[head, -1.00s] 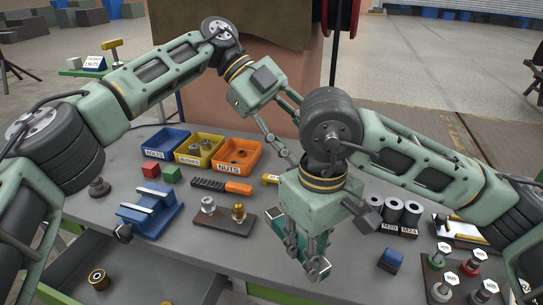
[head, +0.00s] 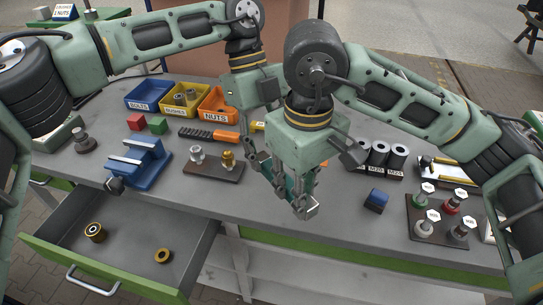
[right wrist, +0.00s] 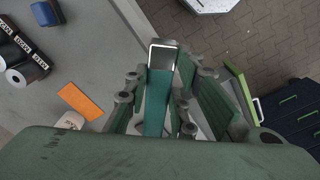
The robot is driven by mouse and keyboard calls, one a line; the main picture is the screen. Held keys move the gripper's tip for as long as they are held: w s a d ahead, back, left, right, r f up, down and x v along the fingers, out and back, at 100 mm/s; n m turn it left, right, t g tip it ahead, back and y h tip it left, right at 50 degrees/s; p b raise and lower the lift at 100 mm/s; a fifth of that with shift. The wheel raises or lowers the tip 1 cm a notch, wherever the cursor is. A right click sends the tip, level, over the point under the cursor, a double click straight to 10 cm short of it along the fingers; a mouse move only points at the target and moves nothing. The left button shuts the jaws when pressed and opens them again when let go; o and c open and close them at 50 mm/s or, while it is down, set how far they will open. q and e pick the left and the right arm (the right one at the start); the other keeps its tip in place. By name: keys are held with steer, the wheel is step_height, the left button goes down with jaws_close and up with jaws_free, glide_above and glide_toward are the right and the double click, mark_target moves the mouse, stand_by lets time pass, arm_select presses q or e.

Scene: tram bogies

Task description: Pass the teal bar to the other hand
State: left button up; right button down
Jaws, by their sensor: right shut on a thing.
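The teal bar (head: 291,186) is between the fingers of my right gripper (head: 303,208), which is shut on it and points down above the bench's front edge. In the right wrist view the teal bar (right wrist: 155,108) runs lengthwise between the fingers. My left gripper (head: 252,150) is close behind and left of the right one in the head view. The right gripper and its arm hide most of its fingers, so I cannot tell whether it is open or whether it touches the bar.
Blue, yellow and orange bins (head: 215,105) stand at the back of the bench. A blue vice-like fixture (head: 140,163) and a brown plate (head: 213,167) are left of the grippers. A blue block (head: 376,200) and labelled cylinders (head: 378,155) are right. An open drawer (head: 130,250) holds two rings.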

arm_select(q)
steer(key=shift+x, duration=1.05)
steer(key=shift+d, duration=0.1)
jaws_close()
arm_select(e)
steer(key=shift+a, duration=0.1)
arm_select(q)
steer(key=shift+r, duration=0.1)
arm_select(e)
steer(key=c, duration=1.4)
jaws_free()
